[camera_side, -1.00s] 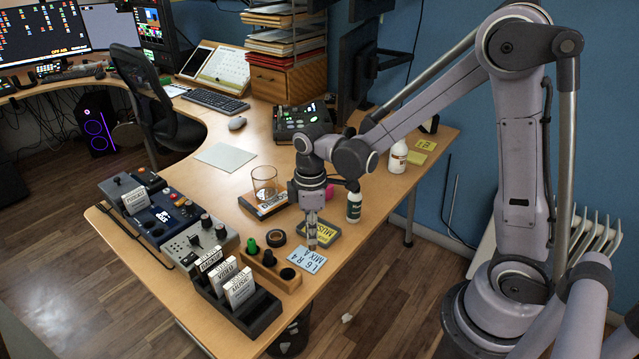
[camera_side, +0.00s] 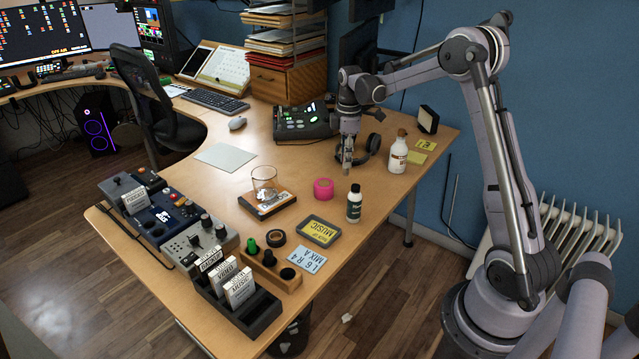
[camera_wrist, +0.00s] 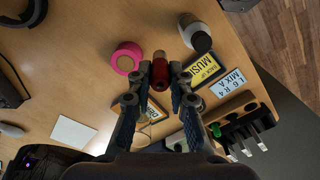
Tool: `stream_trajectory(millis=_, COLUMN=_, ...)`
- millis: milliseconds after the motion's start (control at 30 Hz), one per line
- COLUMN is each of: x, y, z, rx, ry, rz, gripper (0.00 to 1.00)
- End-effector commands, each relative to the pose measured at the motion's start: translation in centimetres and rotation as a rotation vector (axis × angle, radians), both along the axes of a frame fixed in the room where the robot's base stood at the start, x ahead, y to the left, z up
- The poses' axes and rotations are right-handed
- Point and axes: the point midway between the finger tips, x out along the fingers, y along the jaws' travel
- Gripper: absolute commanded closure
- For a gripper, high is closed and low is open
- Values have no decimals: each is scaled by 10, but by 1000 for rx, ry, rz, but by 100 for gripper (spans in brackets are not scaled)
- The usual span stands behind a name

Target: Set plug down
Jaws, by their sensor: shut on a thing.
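My gripper (camera_side: 347,160) points down over the desk, left of the headphones and the white bottle. Its fingers are shut on a dark red plug (camera_wrist: 160,72), which sits between the fingertips in the wrist view. In the side view the plug is too small to make out clearly. I cannot tell exactly how far its lower end is from the desktop.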

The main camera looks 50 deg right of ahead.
Motion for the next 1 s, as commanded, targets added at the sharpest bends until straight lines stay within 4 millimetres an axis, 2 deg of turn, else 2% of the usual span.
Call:
stream_trajectory(millis=33, x=1, y=-28, z=-2, rx=0, ry=0, rz=-9, gripper=100)
stream_trajectory(millis=200, x=-2, y=-97, z=-7, rx=0, ry=0, rz=-7, gripper=100)
stream_trajectory(millis=300, x=-8, y=-127, z=-10, rx=0, ry=0, rz=-4, gripper=100)
stream_trajectory(millis=400, x=-13, y=-146, z=-12, rx=0, ry=0, rz=-2, gripper=100)
stream_trajectory(millis=500, x=-15, y=-156, z=-14, rx=0, ry=0, rz=0, gripper=100)
stream_trajectory(millis=633, x=-5, y=-154, z=-22, rx=0, ry=0, rz=3, gripper=100)
stream_trajectory(millis=1000, x=60, y=-121, z=-65, rx=0, ry=0, rz=4, gripper=100)
